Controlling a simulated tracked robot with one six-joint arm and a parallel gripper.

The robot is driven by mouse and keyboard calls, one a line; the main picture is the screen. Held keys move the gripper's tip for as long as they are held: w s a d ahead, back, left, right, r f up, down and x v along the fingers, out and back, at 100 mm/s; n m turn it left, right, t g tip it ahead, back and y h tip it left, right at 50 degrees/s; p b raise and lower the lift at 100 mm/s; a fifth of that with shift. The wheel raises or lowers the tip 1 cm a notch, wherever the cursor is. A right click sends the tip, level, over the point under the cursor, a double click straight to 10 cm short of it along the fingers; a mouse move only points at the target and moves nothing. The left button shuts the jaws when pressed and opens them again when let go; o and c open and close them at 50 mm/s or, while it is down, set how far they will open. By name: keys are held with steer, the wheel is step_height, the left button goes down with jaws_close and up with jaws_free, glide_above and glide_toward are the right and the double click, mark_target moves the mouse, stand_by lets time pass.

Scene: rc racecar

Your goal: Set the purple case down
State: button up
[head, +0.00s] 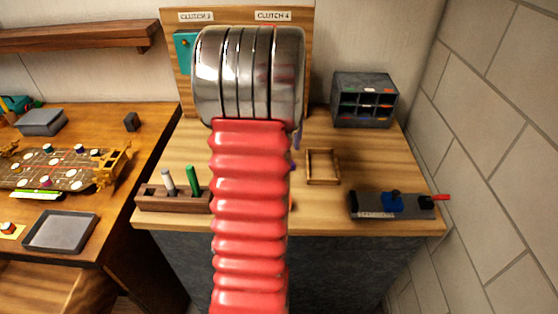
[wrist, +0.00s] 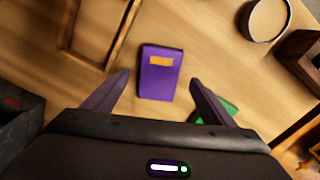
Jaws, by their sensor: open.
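The purple case (wrist: 158,82) with an orange label shows in the wrist view, apparently lying flat on the wooden tabletop. My gripper (wrist: 160,78) is open, with one dark purple finger on each side of the case and a visible gap on both sides. The fingers do not touch the case in this view. How high they are above the tabletop is hard to tell. In the head view my red arm hides most of the gripper and the case; only small purple bits show at its right edge.
A shallow wooden frame (head: 323,183) lies right of my arm. A grey box with a blue part (head: 392,203) stands at the right front, a dark compartment rack (head: 364,102) at the back. A pen block (head: 170,199) is at left. In the wrist view a round cup (wrist: 266,18) stands upper right.

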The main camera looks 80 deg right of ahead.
step_height(320, 180, down, 4)
steer(key=shift+d+f, duration=0.1)
stand_by(0.6)
steer(key=c, duration=1.3)
steer(key=shift+r, duration=0.2)
step_height(320, 180, up, 10)
steer(key=shift+f, duration=0.1)
